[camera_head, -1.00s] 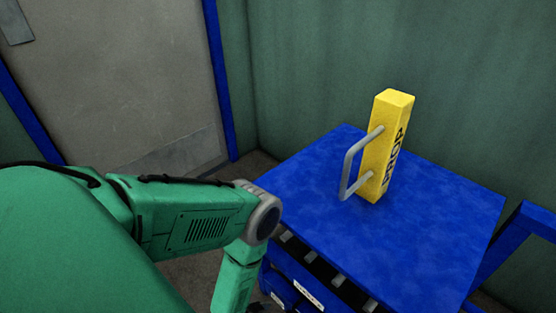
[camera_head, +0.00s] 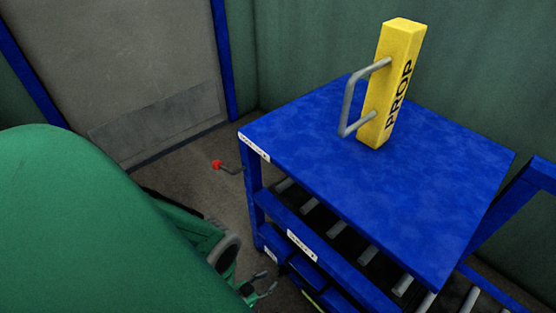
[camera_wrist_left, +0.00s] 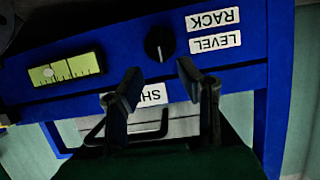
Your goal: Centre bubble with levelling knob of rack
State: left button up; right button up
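The wrist view shows the blue rack panel upside down, with RACK and LEVEL labels (camera_wrist_left: 214,31). The black levelling knob (camera_wrist_left: 159,43) has a pale pointer line and sits beside the labels. The yellow-green level vial (camera_wrist_left: 65,70) is left of the knob; its pale bubble (camera_wrist_left: 48,73) lies toward the vial's left end. My left gripper (camera_wrist_left: 160,88) is open and empty, its two black fingers apart in front of the panel, with the knob beyond the gap and not touched. In the head view the left gripper (camera_head: 264,286) is low beside the blue rack (camera_head: 400,200). My right gripper is not seen.
A yellow PROP block (camera_head: 392,85) with a grey handle stands on the rack top. A red-ended crank (camera_head: 217,164) sticks out at the rack's left side. Rollers (camera_head: 337,230) lie under the top. A grey door (camera_head: 130,70) is behind, with floor between.

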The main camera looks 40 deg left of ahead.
aim_at(279, 273)
pick_arm(q)
jog(key=b+x, duration=0.1)
jog(key=x, duration=0.4)
jog(key=shift+d+b, duration=0.1)
jog(key=shift+b, duration=0.2)
jog(key=shift+a+f, duration=0.1)
jog(key=shift+a, duration=0.15)
grip_shut()
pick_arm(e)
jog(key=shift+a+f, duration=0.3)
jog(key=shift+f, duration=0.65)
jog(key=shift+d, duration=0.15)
